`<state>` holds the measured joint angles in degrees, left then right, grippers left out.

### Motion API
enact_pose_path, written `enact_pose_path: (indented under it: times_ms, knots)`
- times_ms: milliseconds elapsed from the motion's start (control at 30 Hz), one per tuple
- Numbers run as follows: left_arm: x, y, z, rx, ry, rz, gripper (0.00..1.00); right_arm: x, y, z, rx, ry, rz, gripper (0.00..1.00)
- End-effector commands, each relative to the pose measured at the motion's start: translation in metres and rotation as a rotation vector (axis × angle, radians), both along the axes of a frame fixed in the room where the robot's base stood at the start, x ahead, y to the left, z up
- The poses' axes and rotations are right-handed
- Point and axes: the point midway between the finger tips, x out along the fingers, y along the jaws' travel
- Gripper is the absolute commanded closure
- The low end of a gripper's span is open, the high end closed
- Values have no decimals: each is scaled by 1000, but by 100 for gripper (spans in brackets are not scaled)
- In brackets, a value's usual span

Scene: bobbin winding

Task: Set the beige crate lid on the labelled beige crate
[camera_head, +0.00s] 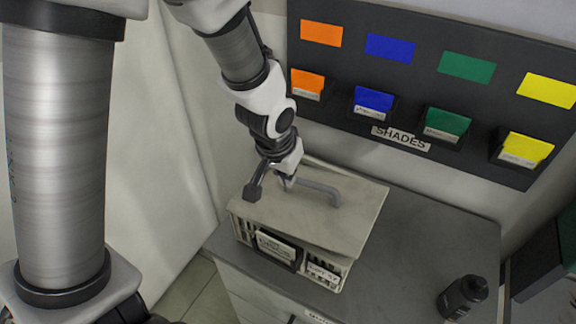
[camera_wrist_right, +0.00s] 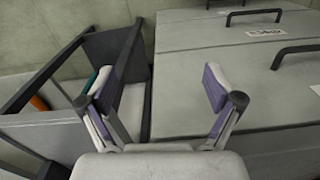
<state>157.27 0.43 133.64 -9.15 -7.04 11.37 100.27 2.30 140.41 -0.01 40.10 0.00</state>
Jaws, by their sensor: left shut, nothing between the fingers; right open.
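The beige crate lid (camera_head: 345,220) lies over the top of the labelled beige crate (camera_head: 342,282) in the head view. It looks slightly skewed, with its right side reaching past the crate's front; whether it is fully seated I cannot tell. The crate's slotted front shows label plates. A grey bar handle stands on the lid. My left gripper (camera_head: 279,180) is shut and empty at the left end of this handle, just above the lid. My right gripper (camera_wrist_right: 160,90) is open and empty in the right wrist view, away from crate and lid.
The crate stands on a grey cabinet top (camera_head: 420,245), with free room to its right. A black bottle (camera_head: 462,297) stands near the front right. A dark shades board (camera_head: 420,90) with coloured cards hangs behind. The right wrist view shows a dark-framed bin (camera_wrist_right: 55,115) and handled panels (camera_wrist_right: 225,60).

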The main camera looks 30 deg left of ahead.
Motion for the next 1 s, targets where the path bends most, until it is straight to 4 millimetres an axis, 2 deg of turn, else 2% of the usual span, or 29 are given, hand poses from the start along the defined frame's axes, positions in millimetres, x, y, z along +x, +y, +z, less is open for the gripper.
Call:
enact_pose_path:
  times_ms: [33, 100, 300, 667, 867, 1000]
  knots:
    - [3, 0, -16, 0, 3, -1, 100, 0, 0, -8, 0, 0, 0, 9]
    - [6, 0, -29, 0, 3, 0, 100, 0, 0, -13, 0, 0, 0, 9]
    - [14, 1, -49, 0, 0, 0, 100, 0, 0, -25, 0, -1, 0, 9]
    - [16, 1, -49, 0, 0, 1, 100, 0, 0, -23, 0, -1, 0, 9]
    - [35, 1, -47, -1, -1, 1, 100, 0, 0, -13, 0, -1, 0, 9]
    - [36, 2, -49, 0, -1, 0, 100, 0, 0, -15, 0, -1, 0, 9]
